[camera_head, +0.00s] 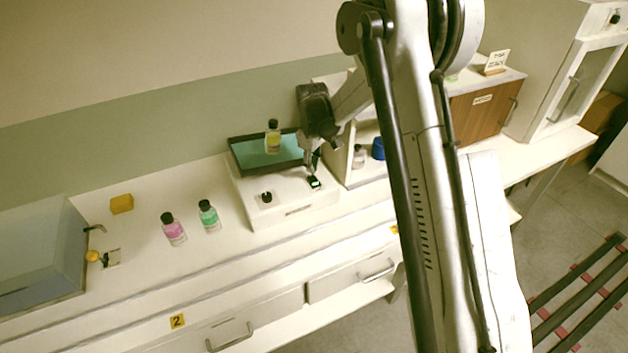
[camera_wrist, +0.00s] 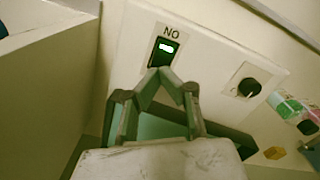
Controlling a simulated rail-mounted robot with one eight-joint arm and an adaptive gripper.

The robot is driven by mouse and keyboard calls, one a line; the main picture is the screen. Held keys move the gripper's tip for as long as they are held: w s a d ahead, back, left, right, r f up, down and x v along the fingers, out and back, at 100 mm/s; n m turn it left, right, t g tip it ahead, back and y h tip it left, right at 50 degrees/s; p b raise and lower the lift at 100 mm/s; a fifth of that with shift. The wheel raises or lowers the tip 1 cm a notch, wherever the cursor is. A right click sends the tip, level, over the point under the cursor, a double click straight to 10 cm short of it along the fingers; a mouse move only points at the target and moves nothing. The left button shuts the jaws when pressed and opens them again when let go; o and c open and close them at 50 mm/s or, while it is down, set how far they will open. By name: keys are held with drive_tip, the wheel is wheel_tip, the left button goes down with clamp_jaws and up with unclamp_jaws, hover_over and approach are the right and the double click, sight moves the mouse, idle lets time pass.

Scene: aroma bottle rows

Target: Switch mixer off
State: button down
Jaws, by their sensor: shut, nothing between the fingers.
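The mixer (camera_head: 290,208) is a white box with a dark-rimmed green platform at its back, a black knob (camera_head: 266,197) and a rocker switch (camera_head: 314,182). A bottle with yellow contents (camera_head: 273,137) stands on the platform. In the wrist view the switch (camera_wrist: 163,50) is dark with a bright, lit-looking patch, beside an upside-down "ON" label (camera_wrist: 171,32). My gripper (camera_wrist: 161,74) is shut and empty, its fingertips at the lower edge of the switch in this view; I cannot tell whether they touch it. In the head view my gripper (camera_head: 313,163) is just above the switch.
A pink bottle (camera_head: 173,229) and a green bottle (camera_head: 209,216) stand left of the mixer. A yellow block (camera_head: 121,204) and a grey box (camera_head: 40,258) are farther left. A cabinet (camera_head: 482,112) stands close on the right. The counter in front is clear.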

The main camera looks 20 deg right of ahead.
sight(312, 178)
drive_tip(key=shift+f+b, duration=1.35)
drive_tip(key=shift+f, duration=0.25)
idle(1.1)
drive_tip(key=shift+r, duration=0.1)
drive_tip(key=shift+r+p, duration=1.1)
drive_tip(key=shift+r, duration=2.35)
drive_tip(key=shift+r, duration=0.1)
drive_tip(key=s+r+m+t+b, duration=0.3)
drive_tip(key=s+r+m, duration=0.1)
drive_tip(key=s+r, duration=1.15)
drive_tip(key=s+f+m+t+b, duration=0.2)
drive_tip(key=s+m+t, duration=0.2)
drive_tip(key=s, duration=1.7)
drive_tip(key=shift+s, duration=0.2)
